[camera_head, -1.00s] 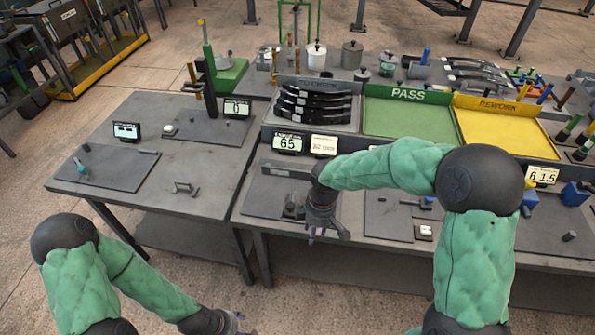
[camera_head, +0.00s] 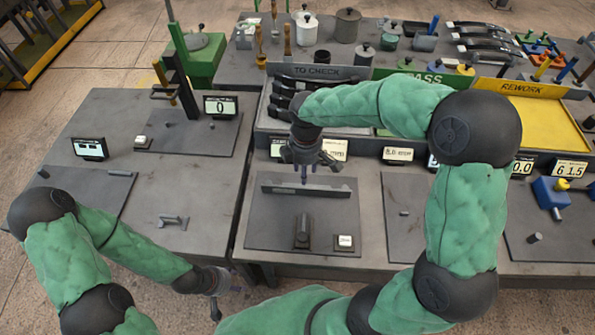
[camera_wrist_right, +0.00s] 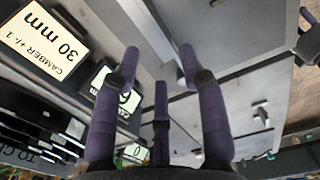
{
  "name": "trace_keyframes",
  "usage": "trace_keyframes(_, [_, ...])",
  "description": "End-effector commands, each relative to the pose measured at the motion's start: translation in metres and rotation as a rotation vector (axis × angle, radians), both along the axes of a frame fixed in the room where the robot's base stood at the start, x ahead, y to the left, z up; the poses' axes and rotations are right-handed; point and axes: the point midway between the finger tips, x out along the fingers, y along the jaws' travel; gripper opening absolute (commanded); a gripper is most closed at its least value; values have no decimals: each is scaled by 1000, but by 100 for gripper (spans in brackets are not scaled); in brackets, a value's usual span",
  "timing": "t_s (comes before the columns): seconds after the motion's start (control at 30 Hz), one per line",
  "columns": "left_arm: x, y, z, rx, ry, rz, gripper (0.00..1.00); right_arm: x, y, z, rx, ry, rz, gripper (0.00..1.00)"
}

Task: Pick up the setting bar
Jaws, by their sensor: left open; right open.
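A long, flat grey bar (camera_head: 316,191), which I take to be the setting bar, lies left to right across a fixture plate (camera_head: 275,232) on the right-hand bench. My right gripper (camera_head: 304,176) hangs above and just behind the bar, fingers pointing down. In the right wrist view its purple fingers (camera_wrist_right: 160,68) are spread, with nothing between them. Whether they touch the bar cannot be told. My left gripper (camera_head: 215,302) is open and empty in front of the left bench, low and away from the bar.
A dark post (camera_head: 302,230) and a small white-topped block (camera_head: 345,242) stand in front of the bar. Displays and sign cards (camera_head: 335,148) line the plate's back, before the TO CHECK rack (camera_head: 318,73). The left bench (camera_head: 210,185) has free room around a small grey handle-like part (camera_head: 173,221).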

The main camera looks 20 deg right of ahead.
Motion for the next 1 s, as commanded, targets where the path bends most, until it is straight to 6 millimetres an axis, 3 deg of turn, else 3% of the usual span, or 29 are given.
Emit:
trace_keyframes(0.17, [-2, 0, -3, -1, 4, -1, 54, -1, 0, -12, -1, 3, 0, 42])
trace_keyframes(0.43, [-2, 0, -14, -1, 3, -1, 54, -1, -1, -50, 0, 2, -1, 42])
trace_keyframes(0.67, [-1, 0, -18, -1, 3, -1, 54, 0, -2, -64, 0, 1, 0, 42])
trace_keyframes(1.0, [-1, 0, -34, -1, 3, -1, 54, -1, -8, -107, 1, 2, 0, 42])
